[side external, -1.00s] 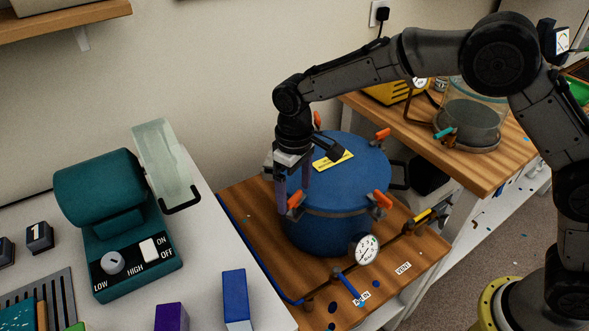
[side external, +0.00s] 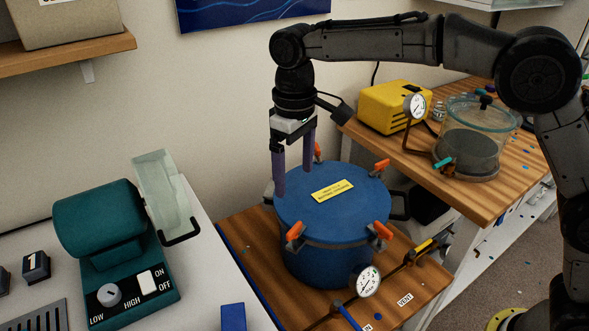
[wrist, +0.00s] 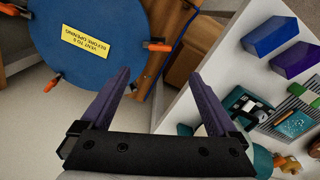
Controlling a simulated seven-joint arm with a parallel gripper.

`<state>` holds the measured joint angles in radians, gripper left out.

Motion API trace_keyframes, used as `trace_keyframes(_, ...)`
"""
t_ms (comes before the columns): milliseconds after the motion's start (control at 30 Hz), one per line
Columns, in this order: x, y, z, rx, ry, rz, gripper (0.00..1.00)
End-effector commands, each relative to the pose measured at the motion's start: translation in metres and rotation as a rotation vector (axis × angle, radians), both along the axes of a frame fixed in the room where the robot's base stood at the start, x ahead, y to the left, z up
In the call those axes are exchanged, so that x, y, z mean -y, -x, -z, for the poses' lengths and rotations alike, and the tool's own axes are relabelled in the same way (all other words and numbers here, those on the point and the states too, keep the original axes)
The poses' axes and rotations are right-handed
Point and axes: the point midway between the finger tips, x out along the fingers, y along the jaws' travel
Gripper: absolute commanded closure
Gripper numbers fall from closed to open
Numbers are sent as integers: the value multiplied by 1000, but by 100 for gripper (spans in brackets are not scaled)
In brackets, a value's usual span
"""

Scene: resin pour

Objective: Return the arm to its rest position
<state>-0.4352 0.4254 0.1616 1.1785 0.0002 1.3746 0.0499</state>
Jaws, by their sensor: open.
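My gripper (side external: 293,182) is open and empty, with its two purple fingers pointing down. In the side external view it hangs over the back left part of the blue pressure pot (side external: 334,265). The pot's blue lid (side external: 350,213) is on and carries a yellow label (side external: 333,190). Orange clamps sit around its rim. In the wrist view the fingers (wrist: 165,85) are spread wide with nothing between them, and the lid (wrist: 95,55) shows at the upper left. Whether the left fingertip clears the lid is hard to tell in the side view.
A teal machine (side external: 105,225) with a knob and switch stands on the white table at left. A yellow device (side external: 393,107) and a glass-domed chamber (side external: 470,135) stand on the wooden bench at right. A pressure gauge (side external: 367,281) fronts the pot. A shelf (side external: 60,55) is at upper left.

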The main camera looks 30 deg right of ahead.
Motion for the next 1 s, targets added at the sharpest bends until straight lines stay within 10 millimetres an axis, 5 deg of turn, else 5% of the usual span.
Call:
trace_keyframes(233,7,-3,-6,11,-5,15,5)
trace_keyframes(433,53,12,-71,117,-47,92,5)
trace_keyframes(700,134,95,-126,257,-85,222,5)
trace_keyframes(867,169,154,-129,339,-97,288,5)
trace_keyframes(1000,191,207,-111,407,-101,340,5)
